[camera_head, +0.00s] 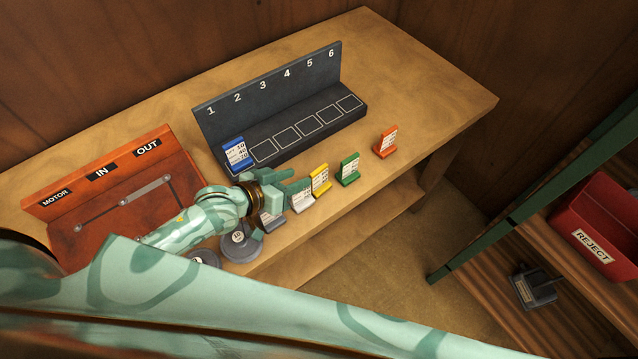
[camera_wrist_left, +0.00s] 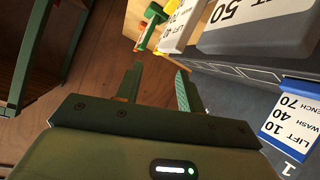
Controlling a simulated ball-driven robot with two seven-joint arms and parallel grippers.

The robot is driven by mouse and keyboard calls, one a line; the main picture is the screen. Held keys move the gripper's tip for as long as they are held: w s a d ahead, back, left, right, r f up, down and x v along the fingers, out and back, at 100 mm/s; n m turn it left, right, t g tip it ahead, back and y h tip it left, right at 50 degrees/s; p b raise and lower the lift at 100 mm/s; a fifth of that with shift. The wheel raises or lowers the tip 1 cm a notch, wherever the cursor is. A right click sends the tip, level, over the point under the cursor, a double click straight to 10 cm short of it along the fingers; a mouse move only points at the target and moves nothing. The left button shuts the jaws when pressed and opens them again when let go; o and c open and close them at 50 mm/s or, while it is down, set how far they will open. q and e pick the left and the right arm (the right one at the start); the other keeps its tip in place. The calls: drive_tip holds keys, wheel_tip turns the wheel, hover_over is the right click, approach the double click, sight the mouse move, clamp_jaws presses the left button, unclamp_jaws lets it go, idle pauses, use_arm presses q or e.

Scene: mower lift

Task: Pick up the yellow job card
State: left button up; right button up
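The yellow job card (camera_head: 321,179) stands upright on the bench in the head view, between a white-grey card (camera_head: 301,199) and a green card (camera_head: 349,169). My left gripper (camera_head: 282,207) is just left of the yellow card, over the near end of the row of cards. In the left wrist view its two fingers (camera_wrist_left: 159,82) are apart with nothing between them. My right gripper is not in view.
A dark rack (camera_head: 280,110) numbered 1 to 6 holds a blue card (camera_head: 236,153) in slot 1. An orange card (camera_head: 386,142) stands farther right. A red-brown panel (camera_head: 110,200) and round grey weights (camera_head: 241,245) are at left. A red reject bin (camera_head: 600,225) is on the shelf at right.

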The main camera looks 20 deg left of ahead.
sight(315, 172)
use_arm(q)
drive_tip(key=b+x, duration=0.1)
drive_tip(key=x, duration=0.5)
drive_tip(key=shift+w+d+f, duration=0.2)
drive_tip(key=shift+f, duration=0.05)
drive_tip(key=shift+s+r, duration=0.1)
clamp_jaws()
